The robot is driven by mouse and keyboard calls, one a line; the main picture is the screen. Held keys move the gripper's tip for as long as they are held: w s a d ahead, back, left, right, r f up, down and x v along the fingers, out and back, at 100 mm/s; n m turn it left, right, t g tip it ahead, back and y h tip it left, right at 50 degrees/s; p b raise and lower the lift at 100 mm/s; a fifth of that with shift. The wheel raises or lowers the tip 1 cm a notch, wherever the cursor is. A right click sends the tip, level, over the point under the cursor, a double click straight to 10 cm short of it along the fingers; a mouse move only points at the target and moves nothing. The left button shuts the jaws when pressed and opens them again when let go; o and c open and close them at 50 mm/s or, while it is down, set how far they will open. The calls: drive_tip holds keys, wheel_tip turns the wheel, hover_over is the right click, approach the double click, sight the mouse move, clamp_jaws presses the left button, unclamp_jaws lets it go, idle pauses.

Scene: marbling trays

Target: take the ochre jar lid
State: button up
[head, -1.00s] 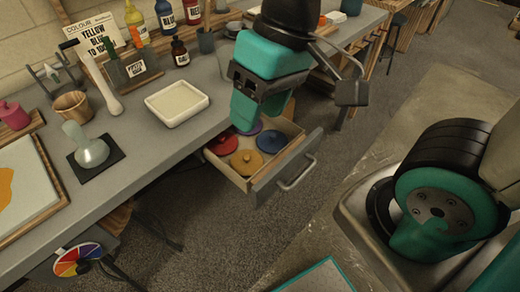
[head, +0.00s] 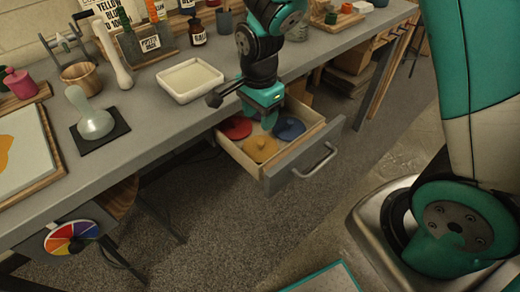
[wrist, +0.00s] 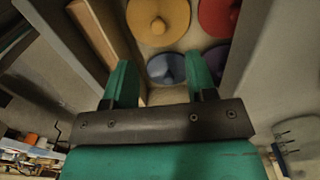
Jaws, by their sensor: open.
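The ochre jar lid (head: 258,151), a round disc with a small knob, lies in the open drawer (head: 246,166), nearest the drawer's front left in the head view. In the wrist view the ochre lid (wrist: 158,18) is at the top edge, partly cut off, beyond the fingertips. My gripper (head: 269,121) points down over the drawer, just behind the ochre lid in the head view. In the wrist view my gripper (wrist: 160,72) has its fingers apart with nothing held; the blue lid (wrist: 165,69) shows between them, below.
The red lid (head: 236,128) and blue lid (head: 290,129) lie beside the ochre one; a purple lid (wrist: 217,58) shows in the wrist view. Drawer walls stand close around. The drawer front has a handle (head: 315,161). A white tray (head: 190,80) sits on the bench above.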

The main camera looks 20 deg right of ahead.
sight(260, 142)
wheel_tip(260, 142, down, 9)
drive_tip(key=shift+s+f, duration=0.1)
drive_tip(key=shift+f, duration=0.05)
clamp_jaws()
idle(0.5)
